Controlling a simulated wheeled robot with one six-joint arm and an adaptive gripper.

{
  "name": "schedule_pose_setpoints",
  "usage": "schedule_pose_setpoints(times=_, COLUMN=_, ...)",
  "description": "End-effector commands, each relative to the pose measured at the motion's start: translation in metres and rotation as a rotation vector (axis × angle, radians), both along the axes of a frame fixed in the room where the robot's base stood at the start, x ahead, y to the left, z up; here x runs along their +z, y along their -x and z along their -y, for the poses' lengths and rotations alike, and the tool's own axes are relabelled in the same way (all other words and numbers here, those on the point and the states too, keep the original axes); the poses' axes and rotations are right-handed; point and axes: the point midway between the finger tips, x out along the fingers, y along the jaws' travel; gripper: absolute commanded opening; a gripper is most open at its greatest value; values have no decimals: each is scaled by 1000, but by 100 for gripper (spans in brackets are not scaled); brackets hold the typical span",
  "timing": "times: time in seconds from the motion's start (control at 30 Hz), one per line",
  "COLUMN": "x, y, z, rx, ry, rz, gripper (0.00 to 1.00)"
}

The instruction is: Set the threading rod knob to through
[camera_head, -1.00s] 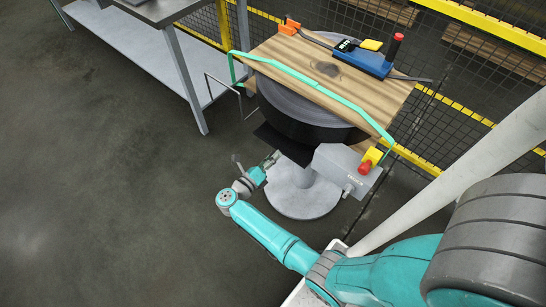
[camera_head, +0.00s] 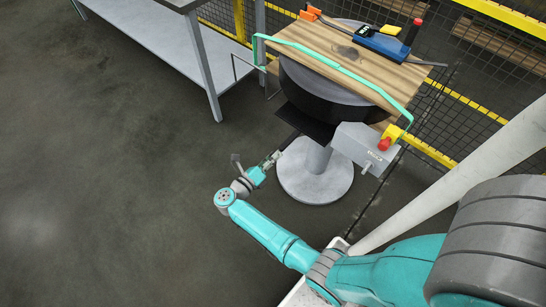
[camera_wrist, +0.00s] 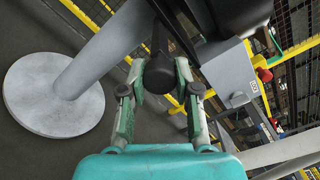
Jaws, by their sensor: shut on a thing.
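My gripper (camera_head: 272,160) is low beside the round grey pedestal (camera_head: 316,180) of the machine. In the wrist view, my gripper (camera_wrist: 160,78) has its two fingers closed on a black cylindrical knob (camera_wrist: 160,62), which I take to be the threading rod knob. The knob is on a dark rod that runs up under the machine; in the head view the thin dark rod (camera_head: 289,141) reaches from the fingertips toward the black plate (camera_head: 306,123). The fingers hide part of the knob. No "through" mark is readable.
A grey control box with a red button (camera_head: 383,144) hangs right of the pedestal. A wooden top (camera_head: 350,55) with a green strip (camera_head: 330,66) lies above the black drum. A steel table (camera_head: 205,75) stands at the left. The floor at left is clear.

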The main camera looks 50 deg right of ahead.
Motion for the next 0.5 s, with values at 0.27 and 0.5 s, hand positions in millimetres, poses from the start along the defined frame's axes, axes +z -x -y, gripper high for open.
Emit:
schedule_pose_setpoints(times=0.27, x=-1, y=0, z=-2, rx=4, ry=-1, rz=-2, gripper=57)
schedule_pose_setpoints(times=0.5, x=-1, y=0, z=-2, rx=3, ry=0, rz=-1, gripper=57)
